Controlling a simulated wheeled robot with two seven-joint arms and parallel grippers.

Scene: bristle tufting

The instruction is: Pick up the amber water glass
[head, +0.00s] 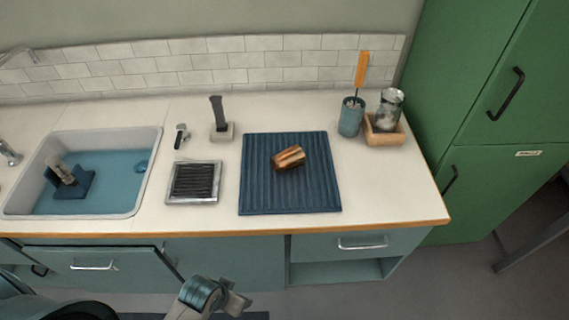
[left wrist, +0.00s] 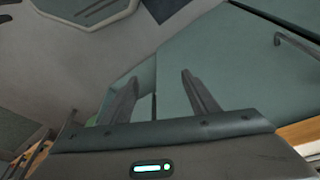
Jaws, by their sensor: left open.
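An amber-brown glass (head: 288,158) lies on its side on the ribbed dark blue mat (head: 255,190) on the counter. My left gripper (head: 236,303) is low at the bottom of the head view, in front of the counter and well apart from the glass. In the left wrist view its two fingers (left wrist: 160,100) are spread with nothing between them, facing teal cabinet fronts. The glass does not show in the left wrist view. My right gripper is not in view.
A sink (head: 140,187) with blue water is at the left. A dark ribbed tray (head: 193,182) and an upright grey-handled tool (head: 219,120) stand left of the mat. A blue cup (head: 350,118) and a jar (head: 390,108) in a wooden holder stand behind right. Counter right of the mat is clear.

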